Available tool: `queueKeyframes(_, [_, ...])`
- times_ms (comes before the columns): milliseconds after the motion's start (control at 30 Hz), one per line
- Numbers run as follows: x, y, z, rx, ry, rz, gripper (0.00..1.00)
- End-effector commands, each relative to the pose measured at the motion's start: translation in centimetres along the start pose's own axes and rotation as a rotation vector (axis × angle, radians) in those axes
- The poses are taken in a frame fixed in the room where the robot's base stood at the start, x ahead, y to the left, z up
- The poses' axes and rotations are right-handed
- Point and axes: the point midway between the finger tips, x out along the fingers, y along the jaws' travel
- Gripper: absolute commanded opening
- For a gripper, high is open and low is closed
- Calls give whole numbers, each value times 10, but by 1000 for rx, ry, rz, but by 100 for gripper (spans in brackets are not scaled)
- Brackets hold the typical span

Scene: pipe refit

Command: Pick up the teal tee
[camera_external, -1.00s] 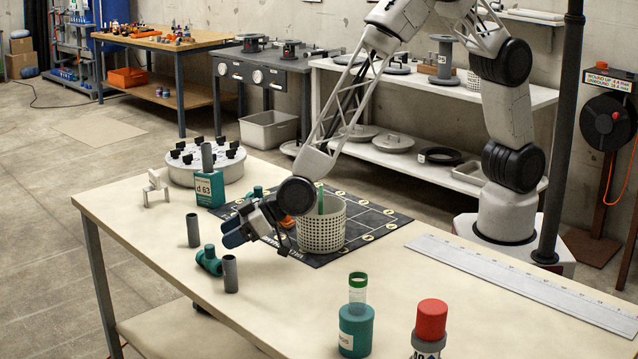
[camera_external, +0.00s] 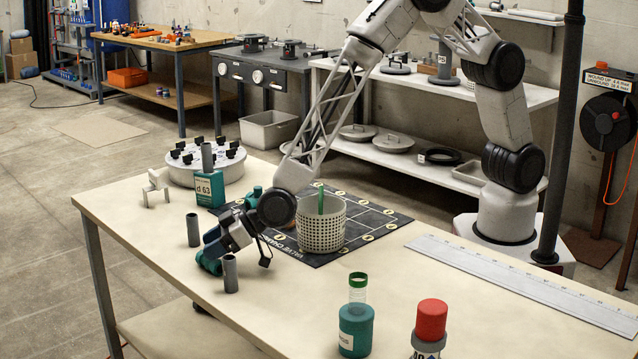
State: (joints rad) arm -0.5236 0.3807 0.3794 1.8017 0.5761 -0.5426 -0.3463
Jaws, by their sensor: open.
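The teal tee (camera_external: 207,263) lies on the table near its left front edge, between two grey pipe pieces. My gripper (camera_external: 214,254) is open and low over the tee, hiding much of it. I cannot tell whether the fingers touch the tee or straddle it.
One grey pipe (camera_external: 193,230) stands upright just behind the tee, and another grey pipe (camera_external: 230,273) stands close to its right. A teal box marked 63 (camera_external: 209,190) stands farther back. A perforated basket (camera_external: 321,226) sits on a dark mat (camera_external: 385,222).

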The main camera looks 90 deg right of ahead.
Motion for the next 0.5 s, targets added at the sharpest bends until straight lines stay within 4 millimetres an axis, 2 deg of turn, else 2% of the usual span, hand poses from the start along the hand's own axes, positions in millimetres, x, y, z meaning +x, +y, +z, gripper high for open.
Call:
queueKeyframes(400, [0,0,0,0,0,0,57])
queueKeyframes(433, [0,0,0,0,0,0,56])
queueKeyframes(500, [0,0,0,0,0,0,45])
